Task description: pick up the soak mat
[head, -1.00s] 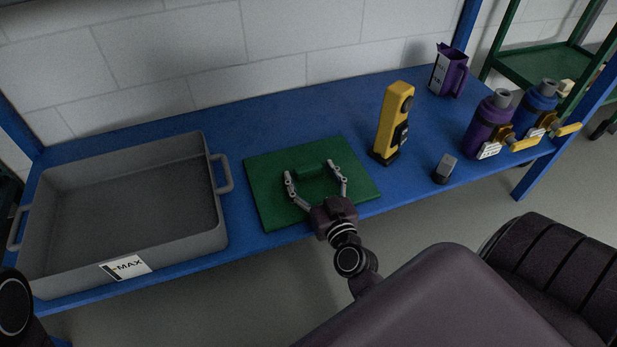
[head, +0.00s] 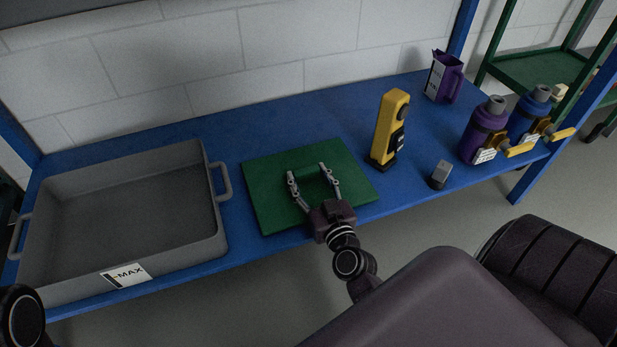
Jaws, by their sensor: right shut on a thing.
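The soak mat (head: 266,200) is a flat green square lying on the blue bench, with a raised green grip in its middle. My right gripper (head: 309,172) reaches over the mat from its front edge. Its two fingers are closed in on both ends of the raised grip, which shows between them. The mat looks flat on the bench; I see no clear gap under it. At the lower left corner a dark rounded part of my left arm shows, but its gripper is not in view.
A grey tray (head: 213,221) with side handles and a MAX label stands left of the mat. A yellow handheld device (head: 390,128) stands right of it, with a small grey block (head: 441,174) beyond. A purple jug (head: 444,77), a purple bottle (head: 484,131) and a blue bottle (head: 531,112) stand at the right.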

